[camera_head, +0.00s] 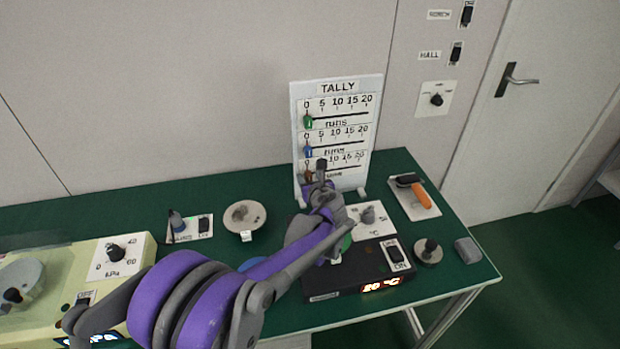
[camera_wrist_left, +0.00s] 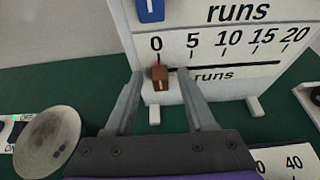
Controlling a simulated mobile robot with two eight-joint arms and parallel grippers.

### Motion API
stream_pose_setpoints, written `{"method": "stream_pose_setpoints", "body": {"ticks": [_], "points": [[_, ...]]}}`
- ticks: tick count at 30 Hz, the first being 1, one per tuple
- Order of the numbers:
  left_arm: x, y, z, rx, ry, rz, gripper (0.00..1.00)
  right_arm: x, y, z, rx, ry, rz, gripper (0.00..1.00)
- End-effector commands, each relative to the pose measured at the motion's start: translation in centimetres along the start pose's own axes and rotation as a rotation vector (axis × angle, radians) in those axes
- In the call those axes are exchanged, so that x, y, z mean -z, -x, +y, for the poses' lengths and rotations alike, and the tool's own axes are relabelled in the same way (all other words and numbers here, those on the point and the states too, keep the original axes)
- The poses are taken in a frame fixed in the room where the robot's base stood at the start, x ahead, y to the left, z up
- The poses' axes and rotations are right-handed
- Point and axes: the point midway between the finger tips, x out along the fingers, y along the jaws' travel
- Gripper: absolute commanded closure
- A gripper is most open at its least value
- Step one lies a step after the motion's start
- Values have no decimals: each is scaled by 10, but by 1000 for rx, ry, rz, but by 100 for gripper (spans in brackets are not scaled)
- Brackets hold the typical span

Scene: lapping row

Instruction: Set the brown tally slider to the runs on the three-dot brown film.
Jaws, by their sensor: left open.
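The white tally board (camera_head: 376,100) stands upright at the back of the green table, with three scales marked 0 to 20. The brown tally slider (camera_head: 308,177) is at the 0 end of the lowest scale; it shows clearly in the left wrist view (camera_wrist_left: 160,78). My left gripper (camera_head: 321,172) is open in front of the board's lower left. In the left wrist view its fingers (camera_wrist_left: 160,88) stand either side of the brown slider, with gaps. I cannot make out a three-dot brown film; my arm hides part of the table. My right gripper is not in view.
Green (camera_head: 308,121) and blue (camera_head: 308,151) sliders sit at 0 above. A dark heater unit (camera_head: 345,283) reading 20 °C is beneath my arm. A round plate (camera_head: 245,216), an orange-handled tool (camera_head: 421,195) and a grey block (camera_head: 467,250) lie around. A yellow machine (camera_head: 140,285) is at left.

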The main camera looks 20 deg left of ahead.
Motion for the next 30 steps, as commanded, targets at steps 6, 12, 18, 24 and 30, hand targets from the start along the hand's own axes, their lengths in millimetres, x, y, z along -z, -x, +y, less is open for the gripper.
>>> {"method": "stream_pose_setpoints", "body": {"ticks": [6,12,18,24,30], "points": [[0,0,0,0,0,0,72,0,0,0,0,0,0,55],[0,0,0,0,0,0,100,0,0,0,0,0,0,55],[0,0,0,0,0,0,100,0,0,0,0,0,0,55],[0,0,0,0,0,0,100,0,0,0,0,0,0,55],[0,0,0,0,0,0,100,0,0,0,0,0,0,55]]}}
